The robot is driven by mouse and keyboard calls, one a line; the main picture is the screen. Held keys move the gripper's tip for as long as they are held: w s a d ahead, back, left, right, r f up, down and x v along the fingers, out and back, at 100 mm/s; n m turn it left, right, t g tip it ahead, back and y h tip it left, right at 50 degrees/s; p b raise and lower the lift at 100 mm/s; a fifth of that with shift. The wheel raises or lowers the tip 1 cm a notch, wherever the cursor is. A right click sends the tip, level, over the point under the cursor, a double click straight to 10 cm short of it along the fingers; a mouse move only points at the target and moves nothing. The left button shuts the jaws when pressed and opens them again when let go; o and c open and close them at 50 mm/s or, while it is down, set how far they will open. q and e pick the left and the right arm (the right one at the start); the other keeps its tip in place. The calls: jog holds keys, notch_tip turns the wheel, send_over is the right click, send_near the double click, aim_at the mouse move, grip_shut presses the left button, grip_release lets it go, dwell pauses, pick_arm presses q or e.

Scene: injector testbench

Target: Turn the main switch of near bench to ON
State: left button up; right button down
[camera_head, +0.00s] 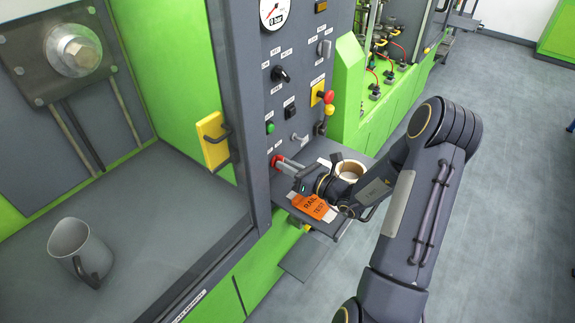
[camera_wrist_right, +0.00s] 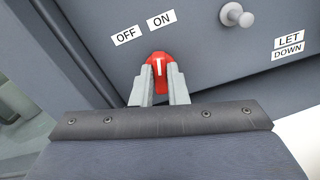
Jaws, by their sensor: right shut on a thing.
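The main switch is a red knob with a white pointer mark, low on the grey panel of the near bench. It shows in the right wrist view (camera_wrist_right: 159,68) and in the head view (camera_head: 277,161). My right gripper (camera_wrist_right: 158,86) is shut on the red knob, one finger on each side. In the head view my right gripper (camera_head: 284,164) reaches the panel from the right. The OFF label (camera_wrist_right: 127,36) and the ON label (camera_wrist_right: 161,20) sit above the knob. The white mark points up, close to the ON label's side. My left gripper is not in view.
A metal toggle (camera_wrist_right: 235,15) with a LET DOWN label is right of the knob. An orange tag (camera_head: 314,206) and a roll of tape (camera_head: 349,170) lie on the shelf below the panel. A grey mug (camera_head: 80,251) stands inside the bench at left.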

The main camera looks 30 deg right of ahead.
jog(key=shift+m, duration=0.5)
jog(key=c, duration=1.4)
grip_release()
jog(key=shift+c, duration=0.2)
jog(key=shift+s+d, duration=0.1)
jog(key=b+v, duration=0.1)
jog(key=v, duration=0.5)
jog(key=shift+s+f+b, duration=0.1)
jog(key=shift+s+b, duration=0.05)
jog(key=shift+b, duration=0.15)
jog(key=shift+s+d, duration=0.25)
jog(key=shift+s, duration=0.35)
jog(key=shift+s, duration=0.1)
